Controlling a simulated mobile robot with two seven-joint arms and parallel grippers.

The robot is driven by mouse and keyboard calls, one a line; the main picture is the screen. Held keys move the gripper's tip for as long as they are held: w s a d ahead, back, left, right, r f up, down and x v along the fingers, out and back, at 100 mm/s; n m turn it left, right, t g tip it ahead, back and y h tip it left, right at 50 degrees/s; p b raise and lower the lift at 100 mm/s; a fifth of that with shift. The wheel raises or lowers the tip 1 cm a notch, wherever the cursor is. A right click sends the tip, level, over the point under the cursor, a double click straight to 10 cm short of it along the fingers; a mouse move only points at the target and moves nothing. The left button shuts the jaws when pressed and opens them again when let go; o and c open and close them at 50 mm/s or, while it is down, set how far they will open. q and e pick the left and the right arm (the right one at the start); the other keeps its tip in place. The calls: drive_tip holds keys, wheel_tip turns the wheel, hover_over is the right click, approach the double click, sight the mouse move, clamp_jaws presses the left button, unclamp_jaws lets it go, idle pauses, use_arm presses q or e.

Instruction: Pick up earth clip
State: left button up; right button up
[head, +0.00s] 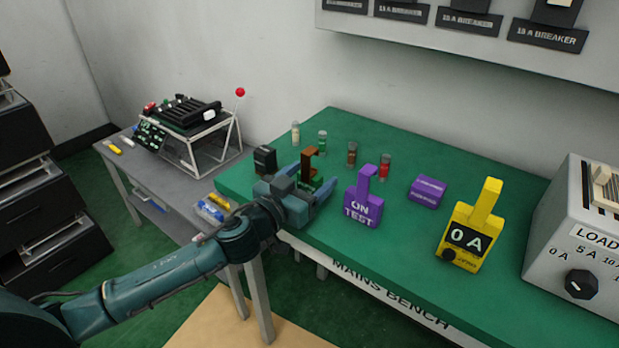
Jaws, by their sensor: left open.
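A copper-brown, C-shaped piece with a green lower part, likely the earth clip (309,162), stands on the green bench (400,285) near its left end. My left gripper (312,194) is open at the clip, on its near side. The gripper hides the clip's lower part, and I cannot tell whether the fingers touch it. My right gripper is out of view.
A black block (265,160) stands just left of the gripper, and a purple "ON TEST" tag (362,207) just right. Small white, green, brown and red (385,166) posts stand behind. A yellow "0 A" block (468,236) and grey load box (577,240) are farther right.

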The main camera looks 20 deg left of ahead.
use_arm(q)
drive_tip(key=shift+c, duration=0.3)
drive_tip(key=c, duration=1)
